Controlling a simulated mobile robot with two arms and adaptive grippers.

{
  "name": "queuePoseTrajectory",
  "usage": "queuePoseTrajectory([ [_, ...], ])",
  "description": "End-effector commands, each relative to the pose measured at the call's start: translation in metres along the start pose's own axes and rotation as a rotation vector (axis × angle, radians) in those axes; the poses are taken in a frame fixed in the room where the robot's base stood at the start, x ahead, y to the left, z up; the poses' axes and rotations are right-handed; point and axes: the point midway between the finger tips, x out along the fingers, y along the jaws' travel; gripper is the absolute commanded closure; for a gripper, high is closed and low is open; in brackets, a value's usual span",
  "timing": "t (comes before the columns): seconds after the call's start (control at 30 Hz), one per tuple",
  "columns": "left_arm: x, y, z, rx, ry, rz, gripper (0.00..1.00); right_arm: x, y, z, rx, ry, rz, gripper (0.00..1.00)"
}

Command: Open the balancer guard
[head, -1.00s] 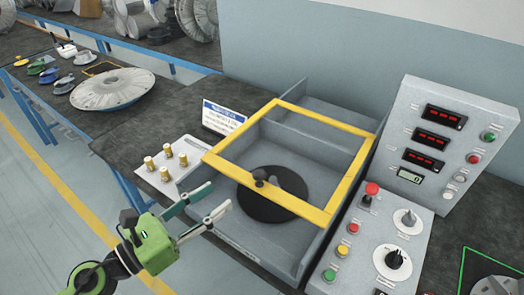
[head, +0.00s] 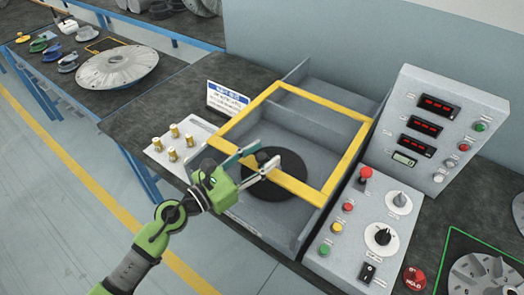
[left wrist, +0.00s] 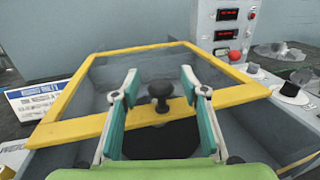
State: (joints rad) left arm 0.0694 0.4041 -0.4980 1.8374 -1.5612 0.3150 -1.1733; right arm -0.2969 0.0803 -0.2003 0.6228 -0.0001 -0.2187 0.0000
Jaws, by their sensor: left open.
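The balancer guard (head: 348,165) is a yellow frame around a clear pane, lying closed over the grey balancer box (head: 300,236). A dark round knob sits on its front bar; it shows between my fingers in the left wrist view (left wrist: 160,90). A black disc (head: 290,168) lies under the guard. My left gripper (head: 268,160) is open at the front bar, with its fingers on either side of the knob. In the left wrist view the fingers are apart from the knob. My right gripper is not in view.
A control panel (head: 359,228) with buttons, a red knob and dials stands right of the box. A display console (head: 430,120) stands behind it. Brass pegs (head: 173,154) on a plate and a blue-white sign (head: 226,98) are at the left.

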Motion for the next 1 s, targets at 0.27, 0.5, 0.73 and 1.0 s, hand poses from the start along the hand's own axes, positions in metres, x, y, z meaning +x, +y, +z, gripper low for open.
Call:
queuePoseTrajectory([
  [0.27,0.004,0.000,0.000,0.000,0.000,0.000,0.60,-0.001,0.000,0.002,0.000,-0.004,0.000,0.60],
  [0.5,0.004,0.000,0.000,-0.001,0.000,0.000,1.00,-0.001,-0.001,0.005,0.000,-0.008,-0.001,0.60],
  [0.73,0.007,0.001,0.000,0.000,-0.001,0.000,1.00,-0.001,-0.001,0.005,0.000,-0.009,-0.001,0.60],
  [1.0,0.052,0.010,0.002,0.002,-0.004,-0.002,1.00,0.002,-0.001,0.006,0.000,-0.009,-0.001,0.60],
])
